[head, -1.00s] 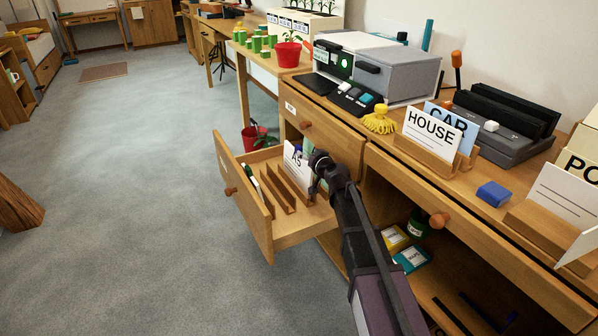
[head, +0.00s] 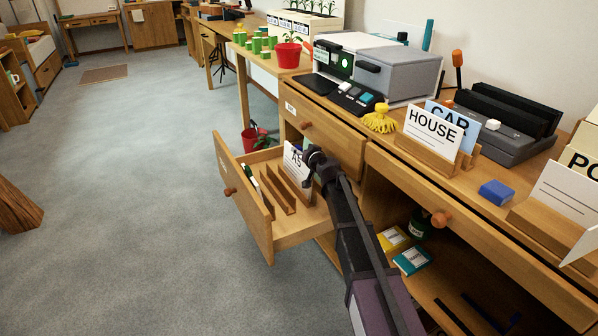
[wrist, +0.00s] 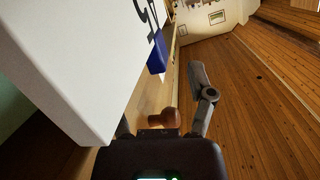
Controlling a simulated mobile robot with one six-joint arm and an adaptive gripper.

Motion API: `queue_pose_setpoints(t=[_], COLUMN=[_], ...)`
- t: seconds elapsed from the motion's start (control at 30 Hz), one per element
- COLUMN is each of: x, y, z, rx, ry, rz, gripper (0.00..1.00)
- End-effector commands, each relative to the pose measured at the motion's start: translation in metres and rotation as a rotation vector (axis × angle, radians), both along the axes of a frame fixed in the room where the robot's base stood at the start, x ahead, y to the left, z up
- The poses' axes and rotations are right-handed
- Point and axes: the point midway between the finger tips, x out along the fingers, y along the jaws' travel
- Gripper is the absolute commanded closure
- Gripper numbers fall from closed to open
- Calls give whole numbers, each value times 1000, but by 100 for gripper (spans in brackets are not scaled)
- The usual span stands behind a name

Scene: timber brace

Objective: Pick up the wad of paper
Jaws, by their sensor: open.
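The wad of paper (head: 293,163) is a white block marked A5. It stands on edge in the open drawer (head: 254,216), beside the wooden dividers. My gripper (head: 314,160) is just right of it in the head view, overlapping its right edge. In the wrist view the wad (wrist: 70,65) fills the upper left, very close to the camera, and hides most of the left finger. The right finger stands spread out to the right, clear of the wad. The jaws are open; I cannot tell whether the wad touches them.
Dark pens lie left of the dividers (head: 279,189). A blue object (wrist: 157,57) shows past the wad. Floor left of the drawer is clear.

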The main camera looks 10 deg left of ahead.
Motion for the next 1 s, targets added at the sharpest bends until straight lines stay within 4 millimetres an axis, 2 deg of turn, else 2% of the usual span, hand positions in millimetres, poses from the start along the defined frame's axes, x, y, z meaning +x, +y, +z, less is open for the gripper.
queue_pose_setpoints(t=[0.1,0.27,0.87,0.9,1.0], x=[16,27,28,28,28], y=[7,13,14,14,14], z=[-6,-8,-8,-8,-8], rx=[0,0,0,0,0], ry=[0,0,0,0,0], rz=[0,0,-1,-1,-1], gripper=[30,30,30,33,63])
